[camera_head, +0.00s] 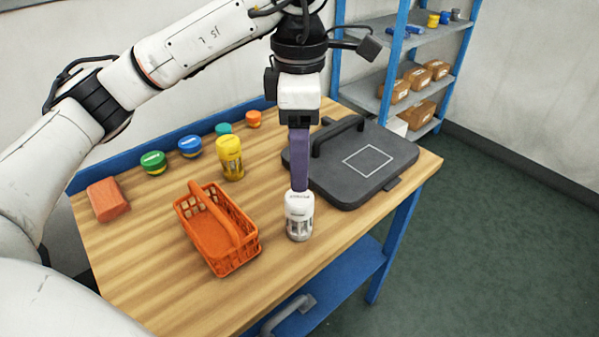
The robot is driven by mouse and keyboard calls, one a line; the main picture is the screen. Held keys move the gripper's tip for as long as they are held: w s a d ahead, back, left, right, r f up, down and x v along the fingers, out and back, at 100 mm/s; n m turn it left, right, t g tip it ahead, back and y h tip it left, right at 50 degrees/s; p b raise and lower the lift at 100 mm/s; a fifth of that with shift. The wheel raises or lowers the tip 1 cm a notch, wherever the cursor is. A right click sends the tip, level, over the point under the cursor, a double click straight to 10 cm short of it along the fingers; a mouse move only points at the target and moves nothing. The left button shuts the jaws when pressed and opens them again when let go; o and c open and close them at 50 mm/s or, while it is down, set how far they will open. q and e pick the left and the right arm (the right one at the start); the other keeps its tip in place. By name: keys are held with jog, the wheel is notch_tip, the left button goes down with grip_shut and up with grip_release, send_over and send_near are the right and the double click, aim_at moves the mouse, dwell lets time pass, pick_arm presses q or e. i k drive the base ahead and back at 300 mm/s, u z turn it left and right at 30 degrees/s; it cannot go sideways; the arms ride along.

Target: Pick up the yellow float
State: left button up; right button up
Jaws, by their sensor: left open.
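The yellow float (230,158) appears to be the yellow cylinder with a clear-looking middle, standing upright on the wooden table behind the orange basket. My left gripper (299,187) points straight down over a similar white cylinder (299,216), to the right of the yellow one and nearer the front. Its purple fingers are seen edge-on and are open. The fingertips overlap the top of the white cylinder; I cannot tell whether they touch it. The yellow cylinder stands clear of the gripper. My right gripper is not in view.
An orange basket (222,265) with a raised handle stands left of the white cylinder. A dark grey case (398,150) lies at the right.

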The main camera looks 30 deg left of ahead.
aim_at(228, 148)
jog(key=u, duration=1.35)
